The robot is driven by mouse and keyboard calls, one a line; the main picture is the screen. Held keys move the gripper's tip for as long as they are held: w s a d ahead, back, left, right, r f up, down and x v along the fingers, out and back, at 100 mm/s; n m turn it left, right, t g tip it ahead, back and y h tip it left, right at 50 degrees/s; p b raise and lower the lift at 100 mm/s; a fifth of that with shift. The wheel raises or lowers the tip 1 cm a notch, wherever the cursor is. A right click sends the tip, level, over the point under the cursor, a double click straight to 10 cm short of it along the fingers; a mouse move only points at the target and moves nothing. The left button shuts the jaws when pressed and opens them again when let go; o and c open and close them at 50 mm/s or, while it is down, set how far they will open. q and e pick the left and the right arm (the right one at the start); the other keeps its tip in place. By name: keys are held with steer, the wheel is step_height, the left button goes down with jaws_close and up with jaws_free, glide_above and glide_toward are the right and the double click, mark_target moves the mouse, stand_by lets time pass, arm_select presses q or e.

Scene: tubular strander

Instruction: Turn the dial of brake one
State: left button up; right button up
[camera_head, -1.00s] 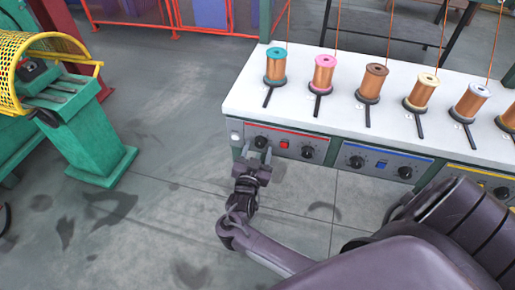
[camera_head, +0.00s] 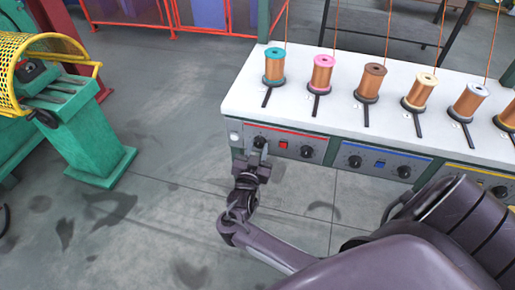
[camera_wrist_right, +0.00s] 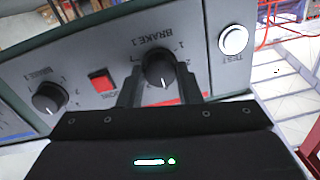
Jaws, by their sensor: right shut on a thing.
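The black dial of brake one (camera_head: 260,142) is on the grey panel with a red stripe, at the left end of the bench front. In the right wrist view the dial (camera_wrist_right: 160,68) appears upside down under the label "BRAKE 1", with a white pointer mark. My right gripper (camera_head: 257,154) is shut on this dial. In the wrist view its two fingers (camera_wrist_right: 160,82) stand on either side of the knob and partly hide the panel behind. My left gripper is not in view.
Beside the dial are a red switch (camera_head: 283,145), a second dial (camera_head: 307,152) and a white test button (camera_head: 234,136). Several wire spools stand on the white bench top (camera_head: 250,100). A green machine with a yellow guard (camera_head: 45,42) stands left. The floor between is clear.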

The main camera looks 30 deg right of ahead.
steer(key=n+p, duration=0.1)
steer(key=n, duration=0.1)
steer(key=n+p, duration=0.3)
steer(key=n, duration=0.1)
steer(key=shift+r+n, duration=0.25)
steer(key=shift+n, duration=0.15)
steer(key=shift+n+p, duration=0.4)
steer(key=shift+p, duration=0.05)
steer(key=n+p, duration=0.1)
steer(key=n, duration=0.2)
steer(key=shift+p, duration=0.3)
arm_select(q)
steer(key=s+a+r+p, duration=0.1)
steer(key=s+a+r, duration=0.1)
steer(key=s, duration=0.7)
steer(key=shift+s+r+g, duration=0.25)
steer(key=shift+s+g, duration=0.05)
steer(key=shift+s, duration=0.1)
arm_select(e)
steer(key=shift+w+a+f+n+g, duration=0.1)
steer(key=shift+n+g, duration=0.1)
steer(key=shift+n, duration=0.9)
steer(key=shift+f+n+g, duration=0.1)
steer(key=shift+n+g, duration=0.1)
steer(key=shift+n, duration=0.9)
steer(key=o, duration=1)
steer(key=shift+c, duration=0.2)
